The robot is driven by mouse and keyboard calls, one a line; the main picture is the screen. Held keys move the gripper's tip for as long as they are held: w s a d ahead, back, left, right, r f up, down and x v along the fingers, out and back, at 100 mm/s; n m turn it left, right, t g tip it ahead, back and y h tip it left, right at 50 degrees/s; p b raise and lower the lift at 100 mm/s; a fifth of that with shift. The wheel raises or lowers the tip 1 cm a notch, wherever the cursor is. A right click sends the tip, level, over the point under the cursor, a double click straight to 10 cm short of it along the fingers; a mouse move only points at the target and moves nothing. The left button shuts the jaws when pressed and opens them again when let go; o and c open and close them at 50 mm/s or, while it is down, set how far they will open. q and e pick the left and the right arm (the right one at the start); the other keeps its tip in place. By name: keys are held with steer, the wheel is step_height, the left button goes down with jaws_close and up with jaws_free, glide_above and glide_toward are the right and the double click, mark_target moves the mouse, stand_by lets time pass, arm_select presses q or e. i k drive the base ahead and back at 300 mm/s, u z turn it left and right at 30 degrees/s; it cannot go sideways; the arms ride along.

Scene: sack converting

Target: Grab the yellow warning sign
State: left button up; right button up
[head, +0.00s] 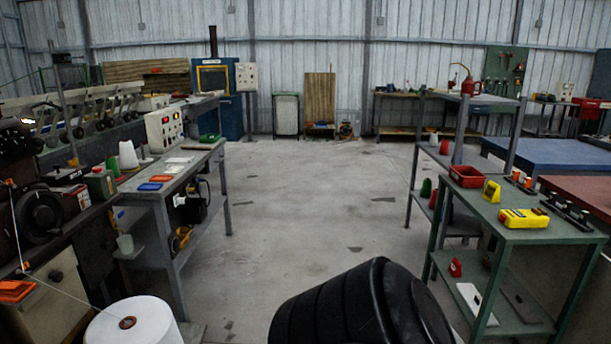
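A small upright yellow piece (491,191), which looks like the yellow warning sign, stands on the green table (490,229) at the right. It is behind and left of a yellow boxy item (524,217) and just right of a red bin (467,176). It is too small for any marking on it to be read. Neither of my grippers shows in the head view, so their distance from the sign cannot be seen.
A black ribbed shape fills the bottom middle. A workbench (190,165) with coloured trays stands at the left, with a large white roll (130,322) in front of it. Bare concrete floor (300,205) runs between the bench and the green table. Dark rollers lie at the table's right edge.

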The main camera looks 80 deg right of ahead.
mark_target(491, 193)
steer(key=z, duration=3.55)
steer(key=i, duration=0.3)
steer(key=u, duration=0.8)
steer(key=i, duration=2)
steer(key=z, duration=0.65)
steer(key=i, duration=0.95)
steer(key=z, duration=0.65)
